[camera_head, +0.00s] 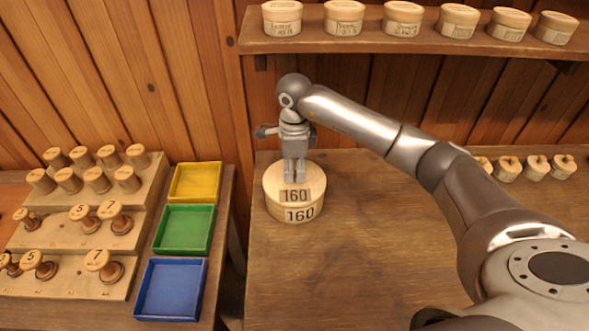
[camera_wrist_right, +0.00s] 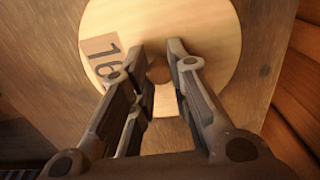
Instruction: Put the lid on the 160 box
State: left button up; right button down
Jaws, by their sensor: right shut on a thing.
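The round pale wooden 160 box (camera_head: 301,214) stands at the left end of the wooden table, with 160 on its side. The round lid (camera_head: 314,180), which also carries a 160 label, is at the top of the box; I see no clear gap between them. My right gripper (camera_head: 295,180) points straight down over the lid and is shut on its small knob. In the right wrist view the lid (camera_wrist_right: 215,30) fills the top middle, with the knob (camera_wrist_right: 159,72) between the fingers. My left gripper is not in view.
A shelf (camera_head: 350,42) above holds several round boxes. To the left, a stepped rack (camera_head: 80,240) carries several spools beside yellow (camera_head: 196,182), green (camera_head: 185,229) and blue (camera_head: 172,289) trays. Several small wooden pieces (camera_head: 536,167) stand at the back right. The table's middle is clear.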

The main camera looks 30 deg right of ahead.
jog(key=c, duration=0.9)
grip_release()
jog(key=shift+r, duration=0.35)
jog(key=shift+r+p, duration=0.35)
jog(key=shift+r, duration=0.1)
